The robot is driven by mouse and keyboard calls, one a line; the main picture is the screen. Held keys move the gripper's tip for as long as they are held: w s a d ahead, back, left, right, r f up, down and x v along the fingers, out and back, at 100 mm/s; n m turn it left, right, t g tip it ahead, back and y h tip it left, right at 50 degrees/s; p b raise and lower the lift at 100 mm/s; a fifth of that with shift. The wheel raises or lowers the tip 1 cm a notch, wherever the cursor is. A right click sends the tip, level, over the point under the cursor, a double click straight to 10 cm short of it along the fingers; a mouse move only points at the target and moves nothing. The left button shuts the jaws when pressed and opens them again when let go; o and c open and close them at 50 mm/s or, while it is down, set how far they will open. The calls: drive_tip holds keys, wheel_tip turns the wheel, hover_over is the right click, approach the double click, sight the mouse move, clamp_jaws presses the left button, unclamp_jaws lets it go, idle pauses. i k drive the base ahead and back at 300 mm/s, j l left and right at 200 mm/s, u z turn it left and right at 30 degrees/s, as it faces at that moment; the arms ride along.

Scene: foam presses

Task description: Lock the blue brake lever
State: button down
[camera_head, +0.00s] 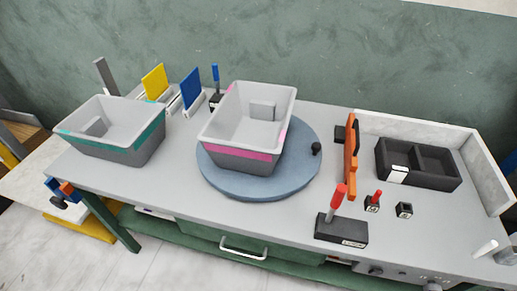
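The blue brake lever (215,74) stands upright, rising from a small dark base (215,99) at the back edge of the workbench. It is just left of the bin with the magenta stripe, which stands in front of it and to its right. The blue upright plate (191,88) is close on its left. The lower part of the lever is small, and I cannot tell its latch state. My gripper is not in view.
A grey bin with a magenta band (238,154) sits on a round blue-grey turntable (260,188). A teal-banded bin (150,140) stands left. A red lever (335,203), an orange upright piece (350,160) and a black divided tray (440,182) are at right.

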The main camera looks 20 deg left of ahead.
sight(214, 66)
drive_tip(key=i+l, duration=0.1)
drive_tip(key=i, duration=0.5)
drive_tip(key=i+l+u, duration=0.1)
drive_tip(key=i, duration=0.5)
drive_tip(key=i+l, duration=0.15)
drive_tip(key=i, duration=0.45)
drive_tip(key=u, duration=0.05)
